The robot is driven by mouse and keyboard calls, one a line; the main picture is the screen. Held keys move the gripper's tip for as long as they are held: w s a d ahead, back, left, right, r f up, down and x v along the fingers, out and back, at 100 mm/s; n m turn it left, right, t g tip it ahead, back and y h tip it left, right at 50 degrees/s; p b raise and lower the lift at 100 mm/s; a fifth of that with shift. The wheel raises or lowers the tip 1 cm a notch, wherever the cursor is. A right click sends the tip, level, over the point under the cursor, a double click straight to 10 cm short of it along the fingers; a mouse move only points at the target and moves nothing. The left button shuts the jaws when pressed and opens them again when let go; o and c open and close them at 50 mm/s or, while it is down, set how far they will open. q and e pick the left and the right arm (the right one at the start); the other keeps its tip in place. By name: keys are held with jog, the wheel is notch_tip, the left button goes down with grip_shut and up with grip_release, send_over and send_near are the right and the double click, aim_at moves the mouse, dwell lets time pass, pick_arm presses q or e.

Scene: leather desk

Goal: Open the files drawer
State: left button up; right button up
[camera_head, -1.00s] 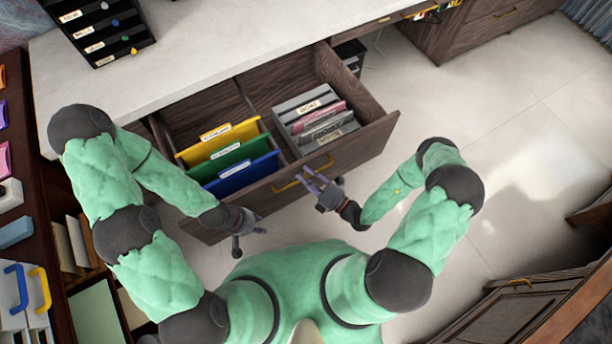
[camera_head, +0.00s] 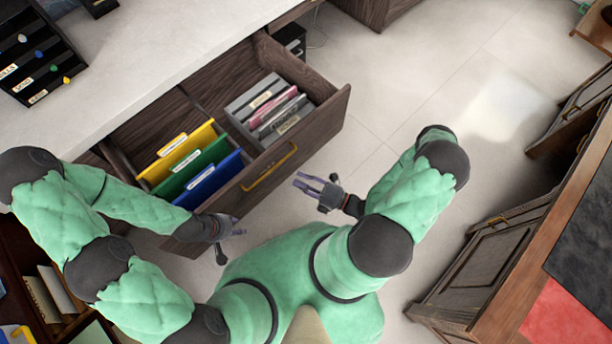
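The files drawer (camera_head: 322,118) is pulled out from under the desk. Inside it are yellow (camera_head: 178,150), green (camera_head: 192,168) and blue (camera_head: 213,180) hanging folders on the left and a grey box of labelled files (camera_head: 268,104) on the right. Its yellow handle (camera_head: 270,168) is on the front face. My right gripper (camera_head: 308,186) is open and empty, to the right of the handle and apart from it. My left gripper (camera_head: 236,228) is near the drawer front's lower left end; its fingers are small and partly unclear.
The pale desk top (camera_head: 180,50) holds a black organizer (camera_head: 38,62). A dark wooden cabinet (camera_head: 480,265) stands at the right, and a shelf with files (camera_head: 50,292) at lower left. The tiled floor (camera_head: 400,80) right of the drawer is clear.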

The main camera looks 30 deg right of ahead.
jog(key=shift+v, duration=0.8)
